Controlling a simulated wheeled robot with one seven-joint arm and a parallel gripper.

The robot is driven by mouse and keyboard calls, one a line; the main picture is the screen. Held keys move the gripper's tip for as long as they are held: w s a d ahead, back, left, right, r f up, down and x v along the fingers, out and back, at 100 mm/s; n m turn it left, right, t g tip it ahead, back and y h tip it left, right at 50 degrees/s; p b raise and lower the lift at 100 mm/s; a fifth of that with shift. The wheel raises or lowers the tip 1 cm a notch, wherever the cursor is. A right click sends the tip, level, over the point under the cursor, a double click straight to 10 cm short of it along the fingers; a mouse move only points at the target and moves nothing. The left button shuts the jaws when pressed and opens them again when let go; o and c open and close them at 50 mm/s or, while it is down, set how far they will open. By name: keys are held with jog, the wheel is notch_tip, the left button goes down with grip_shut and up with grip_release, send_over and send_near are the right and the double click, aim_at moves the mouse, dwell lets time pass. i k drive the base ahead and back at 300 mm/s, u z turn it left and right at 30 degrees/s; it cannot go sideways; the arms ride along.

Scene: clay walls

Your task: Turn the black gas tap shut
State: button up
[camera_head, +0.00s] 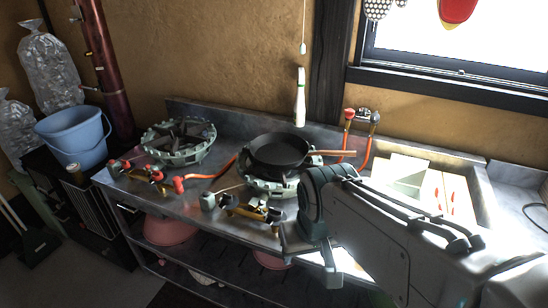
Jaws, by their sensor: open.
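A twin gas tap (362,115) is fixed low on the clay wall behind the counter, with a red handle on its left and a dark, seemingly black handle (374,117) on its right. An orange hose (366,152) runs down from it. Brass burner valves with dark knobs (252,208) also sit on the counter's front edge. My gripper (312,262) is open and points downward at the front of the counter, below and in front of the wall tap and apart from it. My wrist and forearm hide part of the counter's right side.
A black pan (280,152) with a wooden handle sits on the right burner. A second green burner (180,140) stands left of it. A white-green bottle-like object (300,98) hangs by the wall. A blue bucket (74,138) stands far left. A window (460,50) is at upper right.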

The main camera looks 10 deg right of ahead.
aim_at(374, 118)
jog(key=z, duration=3.2)
jog(key=k, duration=0.75)
jog(key=u, duration=0.95)
